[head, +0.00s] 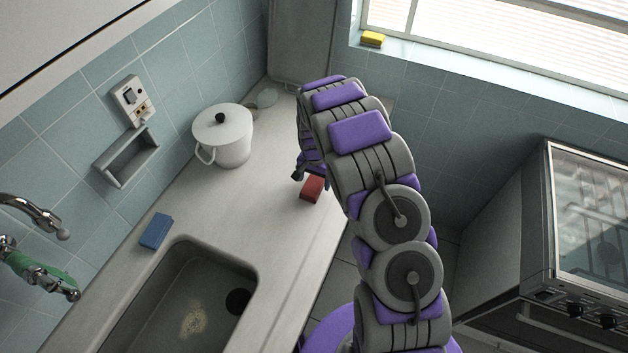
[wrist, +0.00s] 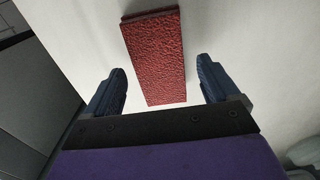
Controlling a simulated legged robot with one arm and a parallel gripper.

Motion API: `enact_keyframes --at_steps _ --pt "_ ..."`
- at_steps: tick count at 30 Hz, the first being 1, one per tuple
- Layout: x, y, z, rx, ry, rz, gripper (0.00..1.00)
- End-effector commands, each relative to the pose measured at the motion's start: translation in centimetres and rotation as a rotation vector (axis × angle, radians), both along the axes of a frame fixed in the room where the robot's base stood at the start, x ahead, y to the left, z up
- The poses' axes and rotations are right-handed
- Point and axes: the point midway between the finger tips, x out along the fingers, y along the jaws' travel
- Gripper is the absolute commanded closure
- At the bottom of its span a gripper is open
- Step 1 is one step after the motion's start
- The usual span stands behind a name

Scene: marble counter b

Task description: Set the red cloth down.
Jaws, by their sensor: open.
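The red cloth (head: 312,189) is a small, thick rectangular block with a rough surface. In the head view it is on the pale counter close to its front edge. In the wrist view the cloth (wrist: 155,50) lies ahead of my gripper, with its near end between the fingers and a gap on each side. My gripper (wrist: 160,84) is open and touches neither side of it. In the head view my gripper (head: 303,173) is just behind the cloth, partly hidden by my arm.
A white lidded pot (head: 223,140) stands on the counter by the tiled wall. A blue sponge (head: 156,231) lies beside the sink (head: 180,300). A yellow sponge (head: 373,39) is on the windowsill. An oven (head: 570,240) stands at the right. The counter between pot and sink is clear.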

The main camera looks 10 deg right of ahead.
Motion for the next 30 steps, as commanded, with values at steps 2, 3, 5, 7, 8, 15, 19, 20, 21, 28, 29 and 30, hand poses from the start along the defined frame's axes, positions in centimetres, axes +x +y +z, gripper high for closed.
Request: enact_keyframes --at_steps 2,3,5,7,8,15,19,20,21,28,29,30 --pt "0.1 0.0 1.4 0.0 -0.005 0.0 0.12" --pt "0.2 0.0 2.1 -0.001 -0.006 0.0 0.12" --pt "0.2 0.0 3.2 -0.001 -0.006 0.0 0.12" --pt "0.1 0.0 4.5 -0.001 -0.004 0.0 0.12" --pt "0.1 0.0 5.2 0.0 -0.004 0.001 0.12" --pt "0.1 0.0 9.6 0.0 -0.004 0.001 0.12" --pt "0.0 0.0 10.5 -0.001 0.001 0.001 0.12" --pt "0.0 0.0 10.6 -0.001 0.001 0.001 0.12" --pt "0.0 0.0 10.7 0.0 0.001 0.001 0.12" --pt "-2.0 -0.5 13.8 -0.012 0.007 0.03 0.12" --pt "-2.6 -0.6 14.7 -0.014 0.008 0.038 0.12" --pt "-3.4 -0.8 16.0 -0.018 0.008 0.051 0.12"
